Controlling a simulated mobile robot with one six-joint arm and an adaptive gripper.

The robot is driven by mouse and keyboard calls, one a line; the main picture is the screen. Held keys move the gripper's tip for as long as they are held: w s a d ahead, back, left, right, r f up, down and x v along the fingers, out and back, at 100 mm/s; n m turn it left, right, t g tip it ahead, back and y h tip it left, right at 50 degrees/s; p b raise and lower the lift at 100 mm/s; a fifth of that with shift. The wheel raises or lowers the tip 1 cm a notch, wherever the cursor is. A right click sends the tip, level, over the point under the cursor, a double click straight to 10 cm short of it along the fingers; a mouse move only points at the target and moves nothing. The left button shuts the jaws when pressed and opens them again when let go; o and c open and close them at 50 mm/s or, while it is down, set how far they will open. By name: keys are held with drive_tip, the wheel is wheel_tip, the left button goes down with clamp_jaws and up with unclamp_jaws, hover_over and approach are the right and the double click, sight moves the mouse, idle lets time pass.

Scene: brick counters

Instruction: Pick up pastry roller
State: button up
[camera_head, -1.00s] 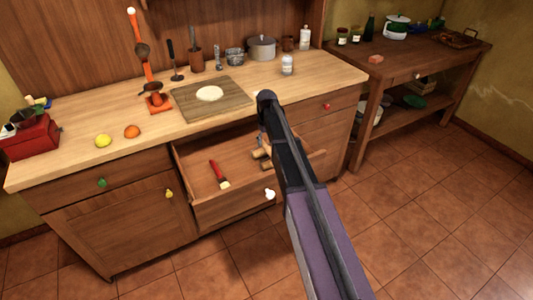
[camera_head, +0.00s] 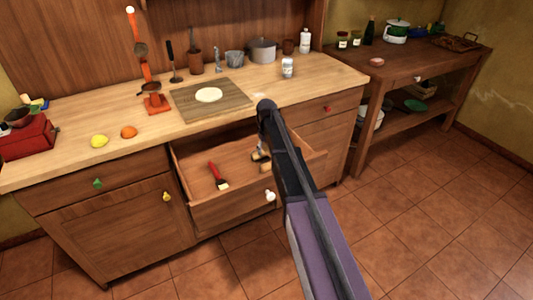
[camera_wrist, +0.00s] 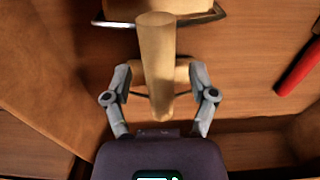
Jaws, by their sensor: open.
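The pastry roller (camera_wrist: 157,60) is pale wood with a central handle, wooden rollers and metal wire brackets. It lies in the open drawer (camera_head: 233,207). In the head view only part of the roller (camera_head: 262,159) shows, because my arm covers the rest. In the wrist view my gripper (camera_wrist: 159,76) is open, with one finger on each side of the handle. Gaps show between the fingers and the handle. The lower roller is partly hidden behind the handle, and the upper one is cut off by the picture's top edge.
A red-handled brush (camera_head: 218,175) lies left of the roller in the drawer; its red handle (camera_wrist: 300,68) shows at right in the wrist view. The drawer walls are close around. The counter (camera_head: 70,120) above holds a cutting board (camera_head: 240,101), a lemon (camera_head: 99,141) and an orange (camera_head: 129,132).

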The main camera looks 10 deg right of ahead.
drive_tip(key=shift+f, duration=0.2)
idle(0.6)
drive_tip(key=shift+s+r, duration=0.1)
drive_tip(key=shift+r, duration=0.05)
clamp_jaws()
